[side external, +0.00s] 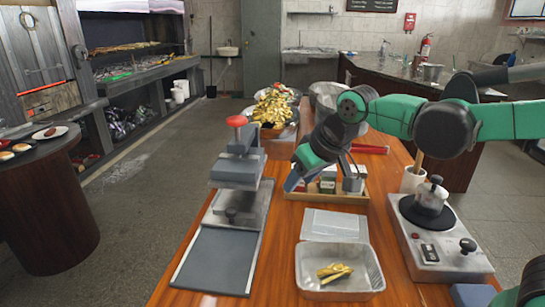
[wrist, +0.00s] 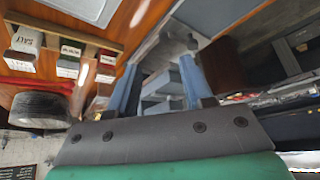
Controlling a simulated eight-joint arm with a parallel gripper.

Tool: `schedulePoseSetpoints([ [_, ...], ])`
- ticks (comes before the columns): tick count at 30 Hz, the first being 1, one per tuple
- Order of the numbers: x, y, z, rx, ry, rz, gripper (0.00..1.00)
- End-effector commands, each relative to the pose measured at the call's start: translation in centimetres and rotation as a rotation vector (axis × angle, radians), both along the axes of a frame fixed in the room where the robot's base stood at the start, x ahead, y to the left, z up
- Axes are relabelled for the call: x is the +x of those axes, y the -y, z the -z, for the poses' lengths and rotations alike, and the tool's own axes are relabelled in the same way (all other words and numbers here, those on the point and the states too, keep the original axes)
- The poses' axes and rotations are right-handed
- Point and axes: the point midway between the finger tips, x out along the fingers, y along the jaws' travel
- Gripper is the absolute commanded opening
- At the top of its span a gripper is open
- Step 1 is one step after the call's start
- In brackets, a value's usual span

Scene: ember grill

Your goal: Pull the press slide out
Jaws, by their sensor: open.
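The press (side external: 240,168) is a grey metal machine with a red knob (side external: 236,121) on top. It stands at the left side of the wooden table. A flat grey plate (side external: 215,262) extends from its front toward the camera, with a small dark knob (side external: 231,214) behind it, below the press body. I cannot tell which part is the slide. My gripper (side external: 294,183) has blue fingers and is to the right of the press, apart from it, above the table. In the wrist view my gripper (wrist: 158,85) is open and empty, with grey press parts (wrist: 160,98) beyond its fingers.
A wooden caddy (side external: 318,198) with small boxes sits beside and below my gripper. The floor left of the table is clear.

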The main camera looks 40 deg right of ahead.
Motion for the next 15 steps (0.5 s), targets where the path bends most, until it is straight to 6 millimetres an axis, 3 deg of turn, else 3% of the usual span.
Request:
schedulePoseSetpoints([
  [5, 5.5, -2.3, 1.2, 0.000, -0.056, -0.003, 0.45],
  [9, 9.0, -4.3, 3.5, -0.004, -0.097, -0.001, 0.45],
  [15, 11.6, -6.0, 6.3, -0.010, -0.131, 0.004, 0.45],
])
